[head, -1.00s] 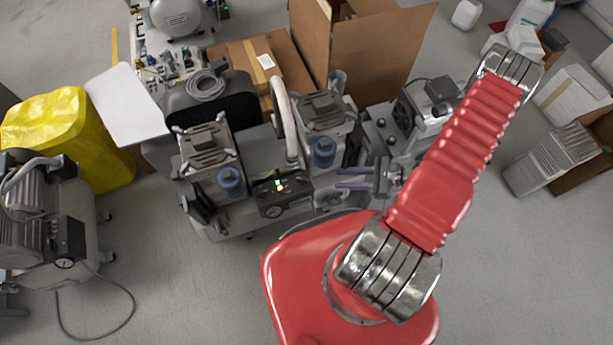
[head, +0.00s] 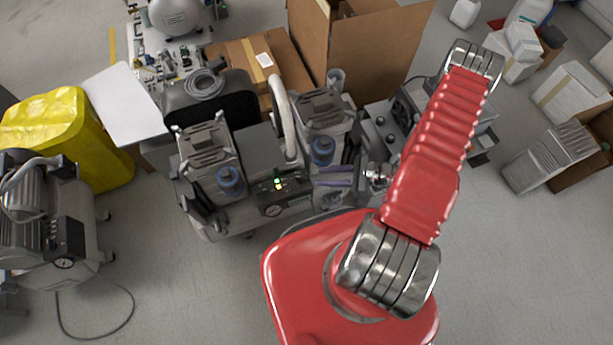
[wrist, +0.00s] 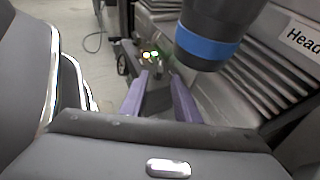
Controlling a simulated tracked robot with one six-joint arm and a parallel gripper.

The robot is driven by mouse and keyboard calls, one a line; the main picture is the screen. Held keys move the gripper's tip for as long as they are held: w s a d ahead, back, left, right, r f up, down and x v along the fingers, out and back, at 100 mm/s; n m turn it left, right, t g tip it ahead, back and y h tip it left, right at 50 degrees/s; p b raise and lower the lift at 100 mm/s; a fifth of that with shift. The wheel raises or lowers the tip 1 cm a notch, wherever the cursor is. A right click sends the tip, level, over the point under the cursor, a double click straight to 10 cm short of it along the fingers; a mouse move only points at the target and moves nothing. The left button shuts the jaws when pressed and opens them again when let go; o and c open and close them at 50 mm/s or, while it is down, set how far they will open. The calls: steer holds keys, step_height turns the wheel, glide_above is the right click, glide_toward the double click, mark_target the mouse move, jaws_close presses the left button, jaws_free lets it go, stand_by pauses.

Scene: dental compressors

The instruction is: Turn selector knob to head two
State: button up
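The control panel (head: 284,192) sits low on the front of the grey twin-head compressor, with a lit green lamp, a lit yellow lamp and a round gauge. The selector knob cannot be made out clearly in either view. My gripper (head: 334,178) is to the right of the panel, its purple fingers pointing left toward it. In the wrist view the fingers (wrist: 158,88) stand apart with a gap between them and nothing visibly held. The lit panel (wrist: 151,58) shows small beyond the fingertips. A label reading "Head" (wrist: 303,39) is cut off at the right edge.
A dark cylinder with a blue band (wrist: 208,40) hangs close above the right finger. The compressor's two blue-banded filters (head: 231,181) and (head: 323,150) flank the panel. A yellow bin (head: 70,140) and another compressor (head: 45,220) stand left. Open floor lies in front.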

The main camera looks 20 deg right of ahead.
mark_target(303, 177)
steer(key=shift+x, duration=3.8)
steer(key=shift+c, duration=0.6)
jaws_close()
